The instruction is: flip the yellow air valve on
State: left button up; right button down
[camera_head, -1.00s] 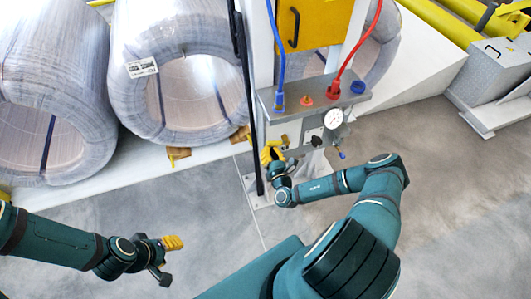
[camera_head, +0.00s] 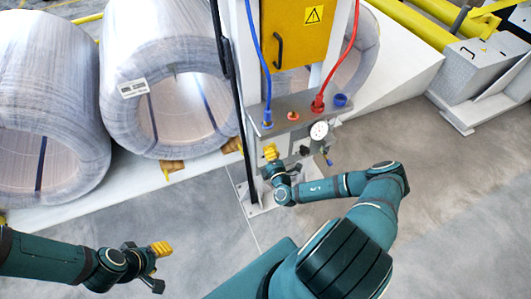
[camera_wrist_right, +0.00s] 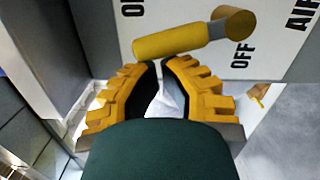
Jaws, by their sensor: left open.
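The yellow air valve handle (camera_wrist_right: 175,42) shows in the right wrist view. It is a short bar running from a round pivot (camera_wrist_right: 234,22) toward the left, slightly downward. An OFF label sits below the pivot; a partly cut-off label is at upper left. My right gripper (camera_wrist_right: 165,62) has its curved yellow fingers drawn together at the tips, with a slim gap. The tips are just below the handle; contact cannot be told. In the head view my right gripper (camera_head: 270,153) is at the panel and hides the handle. My left gripper (camera_head: 162,267) is open and empty over the floor.
The grey valve panel (camera_head: 290,108) carries a gauge (camera_head: 319,131), a blue hose (camera_head: 258,60) and a red hose (camera_head: 336,60). A yellow box (camera_head: 297,35) is above it. Large wire coils (camera_head: 165,70) stand at left. Floor in front is clear.

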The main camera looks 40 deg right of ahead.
pick_arm(q)
jog(key=shift+w+r+p, duration=0.15)
jog(key=shift+r+p, duration=0.35)
jog(key=shift+r, duration=0.05)
pick_arm(e)
jog(key=shift+s+d+r+m, duration=0.15)
jog(key=shift+d+r+m, duration=0.3)
jog(key=shift+d, duration=0.3)
pick_arm(q)
jog(key=shift+a+r, duration=0.1)
